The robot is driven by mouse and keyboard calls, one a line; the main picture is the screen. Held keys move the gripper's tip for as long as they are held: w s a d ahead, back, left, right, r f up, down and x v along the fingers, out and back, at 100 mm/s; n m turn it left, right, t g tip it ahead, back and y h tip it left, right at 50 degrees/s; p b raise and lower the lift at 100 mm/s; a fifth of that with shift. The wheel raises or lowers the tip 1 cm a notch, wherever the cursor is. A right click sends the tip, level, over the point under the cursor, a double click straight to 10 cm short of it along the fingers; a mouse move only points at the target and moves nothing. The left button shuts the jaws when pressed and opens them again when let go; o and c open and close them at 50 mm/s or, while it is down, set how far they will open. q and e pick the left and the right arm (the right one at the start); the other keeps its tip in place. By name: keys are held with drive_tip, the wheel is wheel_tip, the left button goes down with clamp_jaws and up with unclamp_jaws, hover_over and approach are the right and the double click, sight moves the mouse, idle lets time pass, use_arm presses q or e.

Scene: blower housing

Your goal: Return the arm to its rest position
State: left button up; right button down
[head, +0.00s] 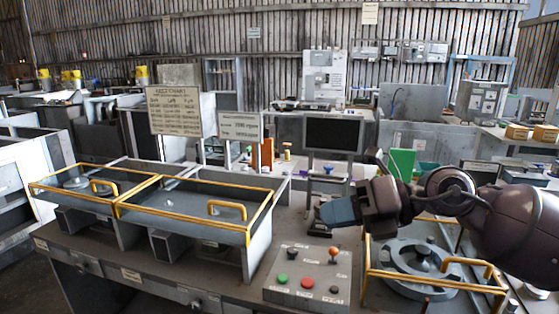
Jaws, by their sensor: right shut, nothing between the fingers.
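My right arm comes in from the right edge, and its gripper (341,211) points left, held above the workbench between the monitor and the control box. The gripper is shut and empty. It is clear of the control box below it. My left gripper does not show. A grey round housing part (421,262) with a central knob sits inside the yellow-railed frame (437,286) at the lower right, below my right arm. My arm hides the far part of that frame.
The control box (308,276) with coloured buttons and an orange-topped lever stands at the front. Two yellow-edged trays (188,218) fill the bench's left half. A small monitor (334,133) and sign boards (174,111) stand behind. A green panel (402,163) is near my right wrist.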

drive_tip(key=w+d+f+m+t+y, duration=0.2)
drive_tip(key=w+d+m+t+y, duration=0.3)
drive_tip(key=m+t, duration=0.85)
drive_tip(key=w+d+f+m+t+h, duration=0.1)
drive_tip(key=d+f+m+h, duration=0.2)
drive_tip(key=f+m+h, duration=0.4)
drive_tip(key=d+f+m+t+h, duration=0.2)
drive_tip(key=d+f+m+h, duration=0.25)
drive_tip(key=f+m, duration=0.35)
drive_tip(key=s+d+f+m+g+h, duration=0.2)
drive_tip(key=s+f+m+h, duration=0.15)
drive_tip(key=f, duration=0.35)
drive_tip(key=s+d+f+m+g+h, duration=0.1)
drive_tip(key=s+d+f+m+h, duration=0.1)
drive_tip(key=s+f+m, duration=0.45)
drive_tip(key=s+d+f+m+g+h, duration=0.2)
drive_tip(key=s+f+g, duration=0.2)
drive_tip(key=s+f, duration=1)
drive_tip(key=shift+s+d+f+m+h, duration=0.25)
drive_tip(key=shift+s+f+m+h, duration=0.05)
drive_tip(key=shift+m, duration=0.05)
